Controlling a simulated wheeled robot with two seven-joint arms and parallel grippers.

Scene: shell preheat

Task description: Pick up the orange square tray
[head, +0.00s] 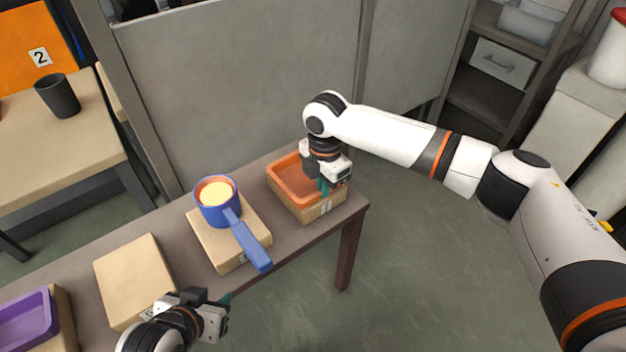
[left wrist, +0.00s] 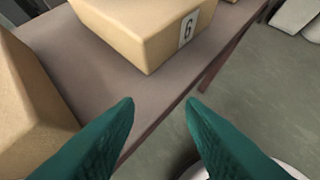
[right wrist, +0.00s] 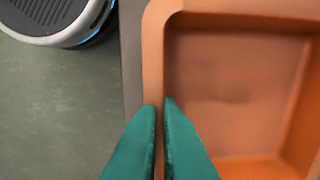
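The orange square tray (head: 290,182) sits on a cardboard box at the right end of the table in the head view. It fills the right side of the right wrist view (right wrist: 240,90) and looks empty inside. My right gripper (head: 324,187) is at the tray's near right side. In the right wrist view its teal fingers (right wrist: 160,108) are close together, one on each side of the tray's rim, pinching the wall. My left gripper (head: 226,300) is open and empty over the table's front edge; its fingers (left wrist: 158,105) are wide apart in the left wrist view.
A blue pan (head: 219,208) with yellowish contents stands on a box left of the tray, its handle pointing to the front. A bare box (head: 133,275) and a purple tray (head: 25,318) are further left. Grey partitions (head: 240,80) stand behind the table.

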